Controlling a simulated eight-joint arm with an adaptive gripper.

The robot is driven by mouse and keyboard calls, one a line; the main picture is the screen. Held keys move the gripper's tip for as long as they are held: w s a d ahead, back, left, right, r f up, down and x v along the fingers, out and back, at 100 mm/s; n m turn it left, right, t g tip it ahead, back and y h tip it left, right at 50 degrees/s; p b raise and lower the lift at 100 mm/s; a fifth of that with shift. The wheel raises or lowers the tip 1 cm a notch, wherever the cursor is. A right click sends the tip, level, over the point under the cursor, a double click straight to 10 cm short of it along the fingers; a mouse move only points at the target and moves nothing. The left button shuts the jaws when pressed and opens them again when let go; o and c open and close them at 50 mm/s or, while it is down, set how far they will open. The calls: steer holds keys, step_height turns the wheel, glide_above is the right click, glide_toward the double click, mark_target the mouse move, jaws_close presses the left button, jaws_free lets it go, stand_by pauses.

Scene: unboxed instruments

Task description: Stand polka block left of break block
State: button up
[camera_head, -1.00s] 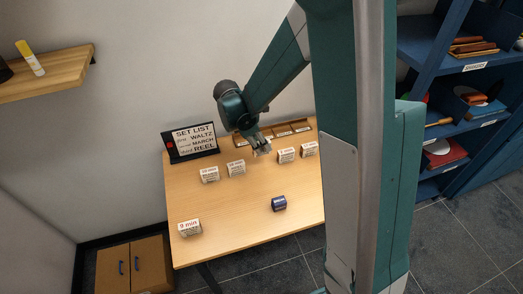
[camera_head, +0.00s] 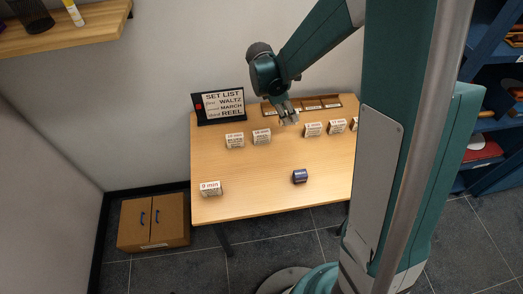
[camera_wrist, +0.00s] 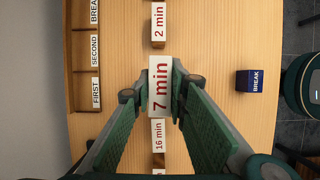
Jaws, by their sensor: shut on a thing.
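My gripper (camera_head: 288,118) is shut on a white block marked "7 min" (camera_wrist: 160,88), gripped from both sides in the wrist view. I cannot tell whether the block is lifted or touching the table, and the face that would name it as polka is not readable. The break block (camera_wrist: 250,81) is dark blue and labelled BREAK. It stands alone on the open table, to the right in the wrist view. In the head view the break block (camera_head: 300,176) is near the front edge, in front of my gripper.
Blocks marked "2 min" (camera_wrist: 158,25) and "16 min" (camera_wrist: 158,134) stand either side of the held block. A "9 min" block (camera_head: 210,188) is at the front left. A wooden rack (camera_wrist: 82,60) labelled FIRST, SECOND, BREAK and a set list sign (camera_head: 221,106) stand at the back.

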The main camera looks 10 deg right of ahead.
steer(key=s+a+b, duration=0.1)
steer(key=s+a, duration=1.9)
steer(key=a, duration=0.2)
steer(key=shift+s, duration=0.4)
steer(key=shift+r, duration=0.1)
steer(key=shift+f+b, duration=0.95)
steer(key=shift+f, duration=1.95)
steer(key=shift+f+b, duration=0.55)
steer(key=shift+f, duration=1.55)
steer(key=shift+f, duration=0.15)
